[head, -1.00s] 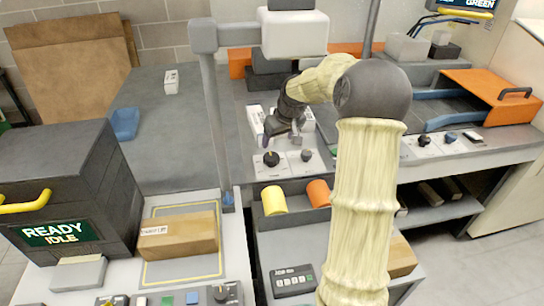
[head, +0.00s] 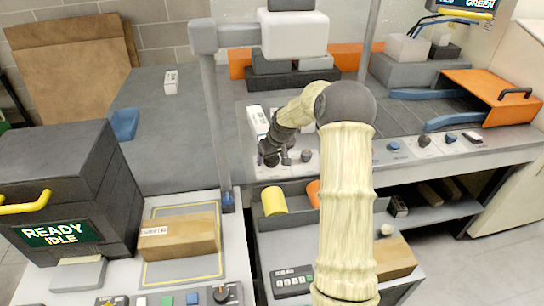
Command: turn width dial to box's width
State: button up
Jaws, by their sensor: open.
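A brown cardboard box (head: 178,238) with a white label lies flat inside a yellow outline on the pale bench at the lower left. My gripper (head: 273,160) is at the front edge of the middle bench, pointing down over the left of two dark dials there. It is open, and its dark fingers hide most of that dial, so I cannot tell whether they touch it. The right dial (head: 306,156) shows just beside the gripper. The dial labels are too small to read, so I cannot tell which one is for width.
A dark machine (head: 62,190) with a "READY IDLE" display stands left of the box. A grey post (head: 214,120) rises left of my gripper. More knobs (head: 424,141) line the right bench. A yellow roll (head: 273,200) sits below the dials.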

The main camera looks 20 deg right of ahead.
jog(key=c, duration=1)
jog(key=shift+o, duration=0.2)
